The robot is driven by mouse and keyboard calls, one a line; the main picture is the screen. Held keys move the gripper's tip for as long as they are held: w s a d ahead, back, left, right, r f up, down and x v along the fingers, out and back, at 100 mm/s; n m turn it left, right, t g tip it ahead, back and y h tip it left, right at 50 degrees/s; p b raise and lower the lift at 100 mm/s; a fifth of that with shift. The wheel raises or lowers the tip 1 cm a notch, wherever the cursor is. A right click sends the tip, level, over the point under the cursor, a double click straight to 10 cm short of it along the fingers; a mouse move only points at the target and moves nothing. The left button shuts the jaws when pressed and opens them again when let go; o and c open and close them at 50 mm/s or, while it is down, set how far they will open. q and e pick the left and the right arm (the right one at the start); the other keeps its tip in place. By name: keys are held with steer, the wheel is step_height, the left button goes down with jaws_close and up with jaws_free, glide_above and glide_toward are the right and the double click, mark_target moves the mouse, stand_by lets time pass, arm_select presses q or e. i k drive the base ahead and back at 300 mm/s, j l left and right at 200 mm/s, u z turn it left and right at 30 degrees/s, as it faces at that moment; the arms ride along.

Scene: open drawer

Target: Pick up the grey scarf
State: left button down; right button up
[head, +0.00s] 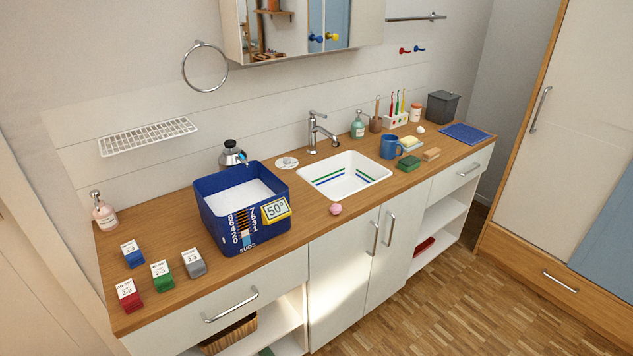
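I see no grey scarf in the head view. Neither of my grippers is in view. The left front drawer (264,292) under the counter looks shut, so its inside is hidden. The right drawer (460,172) also looks shut. The wide low drawer (546,284) under the tall wardrobe (574,130) looks shut, and the wardrobe door hides what is behind it.
A wooden counter (160,226) holds a blue tub (215,230), a sink (338,184), several small labelled blocks, a blue mug (391,147) and a dark grey bin (443,107). Open shelves below hold a basket (230,334) and a red item (424,246). The parquet floor (452,310) is clear.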

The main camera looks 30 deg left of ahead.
mark_target(195, 265)
steer(key=k+u, duration=0.15)
steer(key=u, duration=1.45)
